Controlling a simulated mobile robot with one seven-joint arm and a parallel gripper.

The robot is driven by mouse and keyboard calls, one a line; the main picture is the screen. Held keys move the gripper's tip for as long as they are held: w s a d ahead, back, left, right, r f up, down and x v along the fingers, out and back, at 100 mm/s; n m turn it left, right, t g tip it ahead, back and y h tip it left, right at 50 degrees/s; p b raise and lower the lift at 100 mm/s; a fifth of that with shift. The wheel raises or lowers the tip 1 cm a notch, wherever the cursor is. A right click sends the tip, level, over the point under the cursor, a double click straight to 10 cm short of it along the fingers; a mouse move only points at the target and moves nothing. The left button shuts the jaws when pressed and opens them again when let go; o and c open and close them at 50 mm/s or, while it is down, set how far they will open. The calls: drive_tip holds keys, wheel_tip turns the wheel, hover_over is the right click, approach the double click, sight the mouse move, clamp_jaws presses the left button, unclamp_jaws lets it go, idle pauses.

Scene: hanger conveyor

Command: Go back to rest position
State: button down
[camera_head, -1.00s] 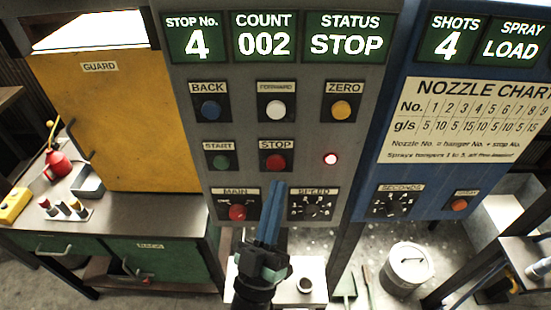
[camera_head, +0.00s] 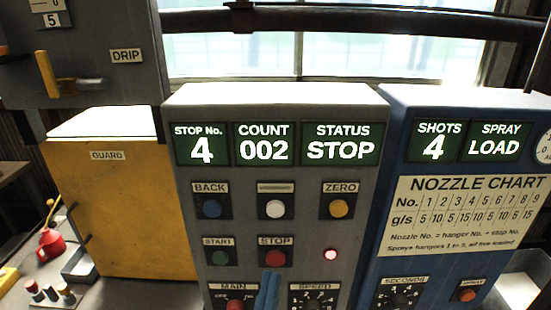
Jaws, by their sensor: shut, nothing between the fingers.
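My gripper (camera_head: 268,283) shows only as blue fingertips at the bottom edge of the head view, shut and empty. The rest of it and my arm are below the picture. The fingertips appear in front of the grey control panel (camera_head: 368,130), just below the red STOP button (camera_head: 275,258) and between the MAIN switch (camera_head: 235,305) and the SPEED dial (camera_head: 318,298). I cannot tell how far they are from the panel. The displays read stop number 4, count 002 and status STOP (camera_head: 341,149). A small red lamp (camera_head: 331,255) is lit.
The blue spray panel (camera_head: 480,97) stands at the right, with the nozzle chart (camera_head: 465,215). The yellow guard (camera_head: 105,210) stands left. A red oil can (camera_head: 50,243) is on the bench at lower left. A DRIP panel (camera_head: 85,55) is at upper left.

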drive_tip(key=w+r+y, duration=0.1)
drive_tip(key=r+y, duration=0.1)
drive_tip(key=r, duration=0.3)
drive_tip(key=w+a+r+n+t+y, duration=0.1)
drive_tip(key=r+y, duration=0.1)
drive_tip(key=r, duration=0.4)
drive_tip(key=w+a+r+y, duration=0.1)
drive_tip(key=w+r+y, duration=0.1)
drive_tip(key=r, duration=0.3)
drive_tip(key=shift+w+a+r+n+t, duration=0.1)
drive_tip(key=shift+a+r+n+t, duration=0.05)
drive_tip(key=shift+r+n+t, duration=0.2)
drive_tip(key=r, duration=0.2)
drive_tip(key=r+y, duration=0.1)
drive_tip(key=r, duration=0.2)
drive_tip(key=s+r+n+y, duration=0.1)
drive_tip(key=r, duration=0.2)
drive_tip(key=shift+a+r, duration=0.1)
drive_tip(key=shift+r, duration=0.15)
drive_tip(key=s+d+r+m, duration=0.1)
drive_tip(key=s+r, duration=0.3)
drive_tip(key=r, duration=0.3)
drive_tip(key=s+d+r+m+h, duration=0.1)
drive_tip(key=s+d+r+m, duration=0.1)
drive_tip(key=s+r, duration=0.3)
wheel_tip(320, 180, up, 2)
drive_tip(key=shift+s+d+r, duration=0.15)
drive_tip(key=shift+d, duration=0.1)
